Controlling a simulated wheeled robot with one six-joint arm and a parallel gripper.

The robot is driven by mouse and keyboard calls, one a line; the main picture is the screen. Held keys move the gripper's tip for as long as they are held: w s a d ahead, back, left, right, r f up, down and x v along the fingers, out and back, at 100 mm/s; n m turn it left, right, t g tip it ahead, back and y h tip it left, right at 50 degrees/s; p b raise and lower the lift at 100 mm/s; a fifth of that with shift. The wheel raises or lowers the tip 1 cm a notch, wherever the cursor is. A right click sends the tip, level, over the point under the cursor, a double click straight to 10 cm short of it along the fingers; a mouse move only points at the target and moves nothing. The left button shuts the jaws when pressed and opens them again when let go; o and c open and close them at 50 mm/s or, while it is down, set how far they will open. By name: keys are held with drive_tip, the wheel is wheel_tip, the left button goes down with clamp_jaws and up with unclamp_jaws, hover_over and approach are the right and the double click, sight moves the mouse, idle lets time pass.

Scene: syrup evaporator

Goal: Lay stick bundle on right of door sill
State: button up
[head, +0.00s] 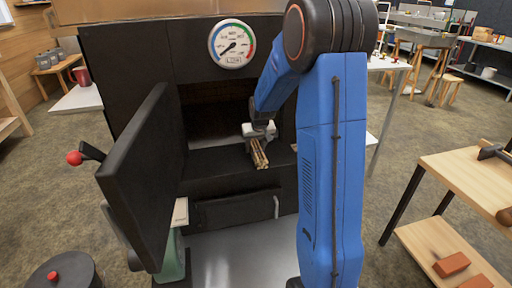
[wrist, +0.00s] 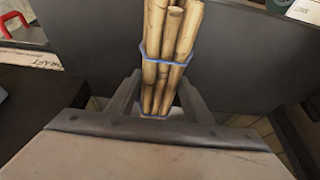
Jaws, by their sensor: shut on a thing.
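The stick bundle (head: 259,153) is a few pale sticks tied together. In the wrist view the bundle (wrist: 168,50) shows blue ties and points away from my gripper. My gripper (head: 258,130) is shut on the bundle at the mouth of the black evaporator's firebox. In the wrist view the gripper's fingers (wrist: 158,100) are on either side of the bundle. The dark door sill (head: 215,165) runs below the opening, and the bundle is over its right part. I cannot tell whether the bundle touches the sill.
The black firebox door (head: 145,175) stands open at the left, with a red-knobbed handle (head: 75,158). A dial gauge (head: 232,44) is above the opening. A lower drawer panel (head: 235,208) has a light handle. A wooden bench (head: 465,180) with red bricks below stands at the right.

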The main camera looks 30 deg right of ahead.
drive_tip(key=o, duration=1.2)
drive_tip(key=v, duration=1.6)
drive_tip(key=s+a+r, duration=0.4)
drive_tip(key=s+a, duration=0.3)
drive_tip(key=s, duration=0.2)
drive_tip(key=s+a+f+n, duration=0.1)
drive_tip(key=s+a, duration=0.2)
drive_tip(key=s, duration=0.5)
drive_tip(key=s+a+f+n, duration=0.1)
drive_tip(key=s+a, duration=0.2)
drive_tip(key=s, duration=0.6)
drive_tip(key=s+a+f+n+y, duration=0.1)
drive_tip(key=s+a, duration=0.3)
drive_tip(key=s, duration=0.5)
drive_tip(key=shift+a+f, duration=0.15)
